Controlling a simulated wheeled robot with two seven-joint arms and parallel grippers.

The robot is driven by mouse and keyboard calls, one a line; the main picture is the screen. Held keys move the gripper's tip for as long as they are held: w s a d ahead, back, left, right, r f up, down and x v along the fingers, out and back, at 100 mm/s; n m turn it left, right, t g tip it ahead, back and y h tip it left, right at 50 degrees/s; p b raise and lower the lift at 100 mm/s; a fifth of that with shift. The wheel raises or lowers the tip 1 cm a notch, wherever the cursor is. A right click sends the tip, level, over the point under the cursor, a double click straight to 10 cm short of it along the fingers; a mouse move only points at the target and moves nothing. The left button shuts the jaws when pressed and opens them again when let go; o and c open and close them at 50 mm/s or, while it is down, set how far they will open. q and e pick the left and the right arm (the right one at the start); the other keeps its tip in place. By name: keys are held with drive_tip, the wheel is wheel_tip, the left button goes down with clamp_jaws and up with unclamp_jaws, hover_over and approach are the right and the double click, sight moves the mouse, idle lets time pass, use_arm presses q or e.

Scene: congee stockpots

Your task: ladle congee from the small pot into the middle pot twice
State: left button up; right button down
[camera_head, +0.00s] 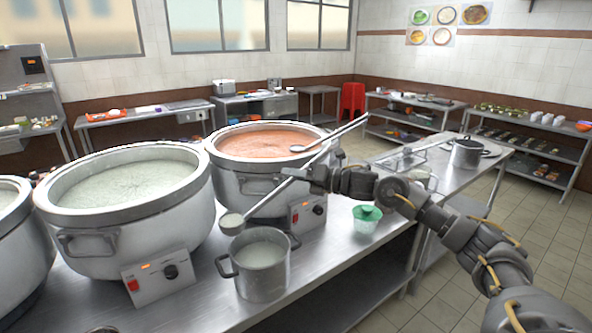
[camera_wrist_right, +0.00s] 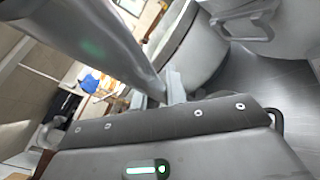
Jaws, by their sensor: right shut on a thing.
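My right gripper (camera_head: 312,179) is shut on the handle of a long metal ladle (camera_head: 270,198). The small pot (camera_head: 262,282) stands on the counter with pale congee inside. A large pot with pale congee (camera_head: 130,232), the middle one of the three large pots, stands behind it to the left. In the right wrist view, my finger (camera_wrist_right: 174,88) shows beside a grey shaft (camera_wrist_right: 105,40). My left gripper is out of view.
A large pot of orange congee (camera_head: 262,172) stands behind the small pot, with a spoon-like bowl (camera_head: 299,148) at its right rim. Another large pot (camera_head: 15,240) is at the left edge.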

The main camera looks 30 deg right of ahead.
drive_tip(key=s+a+f+y, duration=0.1)
drive_tip(key=s+a+f, duration=0.7)
drive_tip(key=a+f, duration=0.4)
drive_tip(key=s+a+f+h, duration=0.1)
drive_tip(key=s+a, duration=0.1)
drive_tip(key=s, duration=0.5)
drive_tip(key=s+a+f+m+t+h, duration=0.1)
drive_tip(key=s+a+f, duration=0.1)
drive_tip(key=s, duration=0.5)
drive_tip(key=shift+a+f+m+h, duration=0.3)
drive_tip(key=shift+a+h, duration=0.1)
drive_tip(key=shift+a, duration=0.3)
drive_tip(key=shift+w+a, duration=0.1)
